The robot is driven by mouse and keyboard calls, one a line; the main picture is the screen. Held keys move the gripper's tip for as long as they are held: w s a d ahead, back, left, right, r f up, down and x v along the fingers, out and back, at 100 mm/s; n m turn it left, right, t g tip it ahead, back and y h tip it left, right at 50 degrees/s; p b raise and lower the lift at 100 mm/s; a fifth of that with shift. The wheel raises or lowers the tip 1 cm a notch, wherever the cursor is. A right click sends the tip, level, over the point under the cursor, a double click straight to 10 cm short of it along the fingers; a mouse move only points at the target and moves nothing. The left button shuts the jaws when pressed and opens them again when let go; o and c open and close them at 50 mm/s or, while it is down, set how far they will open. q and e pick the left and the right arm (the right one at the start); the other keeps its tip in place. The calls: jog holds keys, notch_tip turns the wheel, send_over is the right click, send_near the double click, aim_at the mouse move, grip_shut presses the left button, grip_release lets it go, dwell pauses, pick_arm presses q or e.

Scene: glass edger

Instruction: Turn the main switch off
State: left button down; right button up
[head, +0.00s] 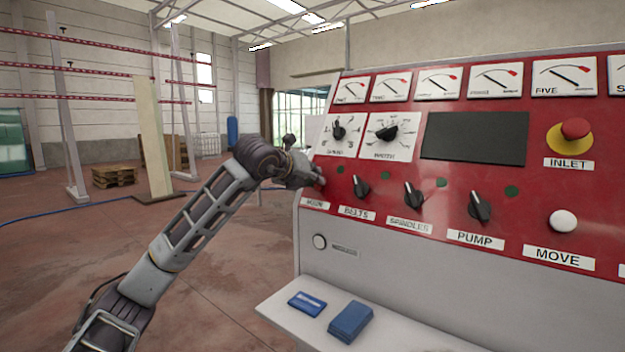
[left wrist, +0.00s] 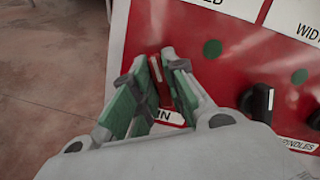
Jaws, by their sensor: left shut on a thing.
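The main switch (left wrist: 161,84) is a red knob at the left end of the switch row. In the left wrist view it shows between my gripper's fingers, above a partly hidden label that ends in "IN". My left gripper (left wrist: 167,62) is shut on this switch, with a green-padded finger on each side. In the head view the left gripper (head: 312,177) is at the panel's left edge and hides the switch. The way the knob is turned is hard to tell. My right gripper is not in view.
The red control panel (head: 461,211) also carries black belts (head: 361,186), spindles (head: 413,195) and pump (head: 479,206) switches to the right. A red inlet button (head: 575,129) and a white move button (head: 563,221) are farther right. Two blue items (head: 350,320) lie on the ledge below.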

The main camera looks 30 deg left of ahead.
pick_arm(q)
jog(key=shift+r, duration=0.1)
dwell(0.3)
jog(key=c, duration=1.4)
grip_release()
jog(key=shift+w, duration=0.1)
jog(key=shift+c, duration=0.2)
jog(key=v, duration=1.2)
notch_tip(320, 180, up, 21)
jog(key=p, duration=2.1)
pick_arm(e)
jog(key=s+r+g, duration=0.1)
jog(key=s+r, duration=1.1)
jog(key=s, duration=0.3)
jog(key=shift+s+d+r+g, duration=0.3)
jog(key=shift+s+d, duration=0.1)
